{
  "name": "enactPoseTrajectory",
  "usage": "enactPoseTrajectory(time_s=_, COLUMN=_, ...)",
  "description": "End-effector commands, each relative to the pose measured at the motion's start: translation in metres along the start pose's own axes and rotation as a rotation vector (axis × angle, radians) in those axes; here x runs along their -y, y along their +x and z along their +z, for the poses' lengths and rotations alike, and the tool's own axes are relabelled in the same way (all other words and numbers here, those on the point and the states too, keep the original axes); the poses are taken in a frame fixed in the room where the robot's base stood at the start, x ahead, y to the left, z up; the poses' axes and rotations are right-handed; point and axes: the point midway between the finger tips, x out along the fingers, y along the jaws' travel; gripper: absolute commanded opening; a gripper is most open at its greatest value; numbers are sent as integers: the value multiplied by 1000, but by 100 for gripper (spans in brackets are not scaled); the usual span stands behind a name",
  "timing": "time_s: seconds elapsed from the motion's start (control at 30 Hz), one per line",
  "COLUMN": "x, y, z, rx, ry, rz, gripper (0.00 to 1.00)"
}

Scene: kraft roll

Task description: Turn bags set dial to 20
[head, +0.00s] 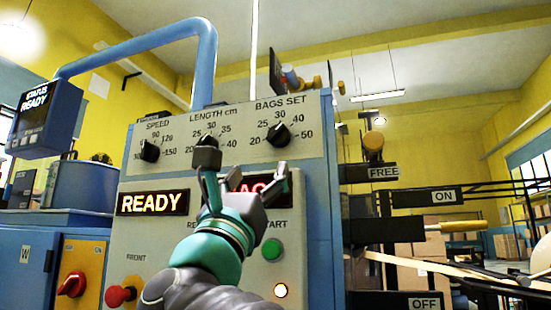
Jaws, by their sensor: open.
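The BAGS SET dial (279,135) is a black knob at the upper right of the grey control panel (308,185). Its scale reads 20, 25, 30, 40, 50 clockwise from the left. The knob seems to point up and right, between 30 and 40; its exact mark is too small to tell. My gripper (244,164) is open and empty, with its fingers raised in front of the panel. It is below and left of the BAGS SET dial, apart from it in the picture. One fingertip overlaps the lower edge of the LENGTH dial (210,142); contact cannot be told.
The SPEED dial (149,150) is at the panel's left. My gripper partly covers a red lit display (262,188), right of the READY display (153,203). A green button (272,249) and a red knob (121,296) sit lower. Labelled bars (430,198) stand at the right.

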Motion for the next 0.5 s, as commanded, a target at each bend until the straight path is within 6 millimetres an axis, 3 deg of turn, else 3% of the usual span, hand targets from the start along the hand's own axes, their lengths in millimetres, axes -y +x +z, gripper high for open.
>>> enactPoseTrajectory(time_s=0.5, x=0, y=96, z=2, rx=0, ry=-5, rz=0, gripper=70)
